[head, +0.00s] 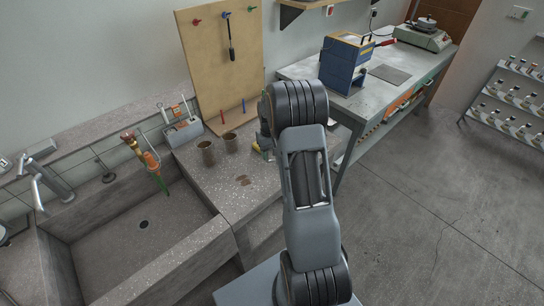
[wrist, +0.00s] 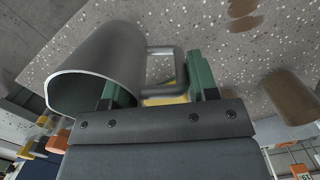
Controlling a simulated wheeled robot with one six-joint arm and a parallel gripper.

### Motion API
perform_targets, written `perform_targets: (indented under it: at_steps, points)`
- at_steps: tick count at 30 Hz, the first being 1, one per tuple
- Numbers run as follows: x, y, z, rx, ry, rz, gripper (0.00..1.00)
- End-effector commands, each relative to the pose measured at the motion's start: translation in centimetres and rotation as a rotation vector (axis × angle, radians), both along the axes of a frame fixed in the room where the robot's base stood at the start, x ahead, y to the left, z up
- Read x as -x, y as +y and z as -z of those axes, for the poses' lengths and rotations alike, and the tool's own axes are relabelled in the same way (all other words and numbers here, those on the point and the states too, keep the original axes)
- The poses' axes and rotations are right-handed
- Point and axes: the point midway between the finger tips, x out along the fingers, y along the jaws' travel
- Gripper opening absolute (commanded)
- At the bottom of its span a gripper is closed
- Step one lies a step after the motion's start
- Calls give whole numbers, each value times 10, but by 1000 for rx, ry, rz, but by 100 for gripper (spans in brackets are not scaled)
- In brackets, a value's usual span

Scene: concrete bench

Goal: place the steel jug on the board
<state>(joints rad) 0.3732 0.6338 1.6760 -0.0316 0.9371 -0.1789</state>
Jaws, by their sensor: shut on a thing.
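The steel jug (wrist: 98,62) is a grey metal cylinder with an open mouth and a squared handle, at the left of the wrist view. It lies tilted in that picture, its mouth turned towards the camera. My gripper (wrist: 158,88) has green fingers and is shut on the jug at its handle side; the exact contact is partly hidden. In the head view my arm hides most of the gripper and jug. A flat grey board (head: 390,73) lies on the far workbench. A wooden tool board (head: 222,85) stands upright against the wall.
Two brown cups (head: 207,152) (head: 230,141) stand on the concrete bench (head: 213,182) left of my arm. A concrete sink (head: 130,230) is further left. The far workbench (head: 345,108) carries a blue box (head: 343,66) and a green-grey machine (head: 422,36).

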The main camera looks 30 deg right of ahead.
Motion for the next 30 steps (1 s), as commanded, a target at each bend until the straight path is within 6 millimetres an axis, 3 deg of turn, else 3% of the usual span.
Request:
perform_targets:
  at_steps: [12,25,26,30]
  points:
    - [-5,-4,35,0,1,0,10]
    - [-5,-4,42,0,-1,0,10]
    - [-5,-4,42,0,0,0,55]
    - [-5,-4,41,0,0,0,68]
